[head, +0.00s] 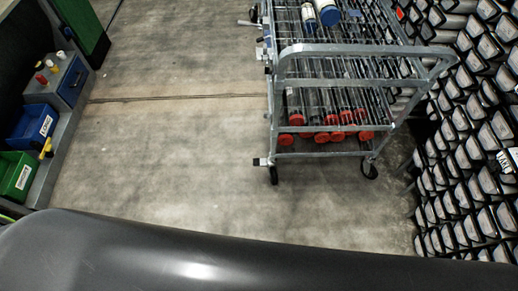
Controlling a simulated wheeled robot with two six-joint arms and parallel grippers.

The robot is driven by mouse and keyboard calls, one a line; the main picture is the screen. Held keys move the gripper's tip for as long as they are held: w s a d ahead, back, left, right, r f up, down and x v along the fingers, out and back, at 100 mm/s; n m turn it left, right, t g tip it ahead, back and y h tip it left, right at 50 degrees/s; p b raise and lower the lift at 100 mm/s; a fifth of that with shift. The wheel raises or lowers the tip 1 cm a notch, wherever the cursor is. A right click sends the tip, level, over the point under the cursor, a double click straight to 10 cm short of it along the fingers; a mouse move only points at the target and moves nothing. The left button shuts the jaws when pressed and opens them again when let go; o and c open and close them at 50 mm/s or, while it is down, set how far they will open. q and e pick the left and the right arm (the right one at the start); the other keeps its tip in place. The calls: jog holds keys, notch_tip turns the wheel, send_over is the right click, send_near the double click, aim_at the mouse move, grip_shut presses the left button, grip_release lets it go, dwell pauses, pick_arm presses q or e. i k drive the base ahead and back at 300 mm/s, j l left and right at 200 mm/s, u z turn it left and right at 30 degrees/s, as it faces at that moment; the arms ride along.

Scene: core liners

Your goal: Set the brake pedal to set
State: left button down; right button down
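A grey metal wire-shelf cart (345,49) on black casters stands right of centre. A small dark and pale piece (262,161) sticks out to the left at the cart's near lower corner, just above a caster. It may be the brake pedal, but it is too small to tell its setting. Another small lever-like piece (247,22) sticks out at the cart's far left side. Neither of my grippers is in view.
Clear tubes with red caps (297,119) lie on the cart's lower shelf. Racked tubes or boxes (470,130) fill the right wall. A bench with a green bin (17,175) and a blue bin (33,125) is at left. The concrete floor (170,140) between is clear.

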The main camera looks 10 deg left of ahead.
aim_at(257, 163)
jog(key=u, duration=0.2)
jog(key=i+l+u, duration=0.2)
jog(key=l, duration=0.2)
jog(key=i+l+u, duration=0.2)
jog(key=l, duration=0.25)
jog(key=l+u, duration=0.2)
jog(key=l, duration=0.25)
jog(key=l+u, duration=0.15)
jog(key=l, duration=0.3)
